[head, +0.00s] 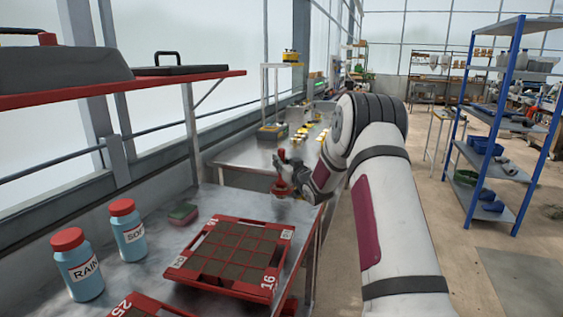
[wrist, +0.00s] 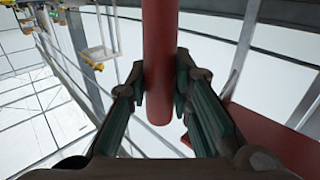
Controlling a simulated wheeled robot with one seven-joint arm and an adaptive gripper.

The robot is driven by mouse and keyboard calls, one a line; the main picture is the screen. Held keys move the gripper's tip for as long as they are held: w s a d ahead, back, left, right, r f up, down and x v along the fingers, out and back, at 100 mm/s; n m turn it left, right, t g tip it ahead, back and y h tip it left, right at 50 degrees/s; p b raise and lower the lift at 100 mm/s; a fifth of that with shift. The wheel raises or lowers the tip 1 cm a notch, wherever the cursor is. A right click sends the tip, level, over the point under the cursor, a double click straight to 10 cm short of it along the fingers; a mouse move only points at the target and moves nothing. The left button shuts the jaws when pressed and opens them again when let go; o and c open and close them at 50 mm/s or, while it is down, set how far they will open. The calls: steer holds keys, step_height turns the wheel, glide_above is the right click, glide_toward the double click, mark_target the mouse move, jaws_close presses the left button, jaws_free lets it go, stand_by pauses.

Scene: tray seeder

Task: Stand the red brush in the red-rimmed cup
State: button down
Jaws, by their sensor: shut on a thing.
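The red brush (wrist: 160,60) shows in the wrist view as a smooth red rod between my two fingers, its rounded end just below them. My gripper (wrist: 160,86) is shut on it. In the head view, my gripper (head: 284,180) is small, above the bench's far right part. The brush's red upper end (head: 281,155) stands above it, roughly upright. A wider red shape (head: 281,188) shows just below; I cannot tell whether it is the brush's lower part or the red-rimmed cup. I cannot make out the cup for certain in either view.
A red seed tray (head: 226,258) lies on the grey bench. A red shelf (head: 200,76) overhangs the left. A blue-framed rack (head: 490,160) stands right.

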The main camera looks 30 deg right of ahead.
steer(key=c, duration=1.3)
jaws_free()
steer(key=shift+c, duration=0.2)
steer(key=s+a, duration=0.1)
steer(key=s, duration=1.1)
steer(key=shift+a, duration=0.2)
steer(key=shift+f, duration=0.1)
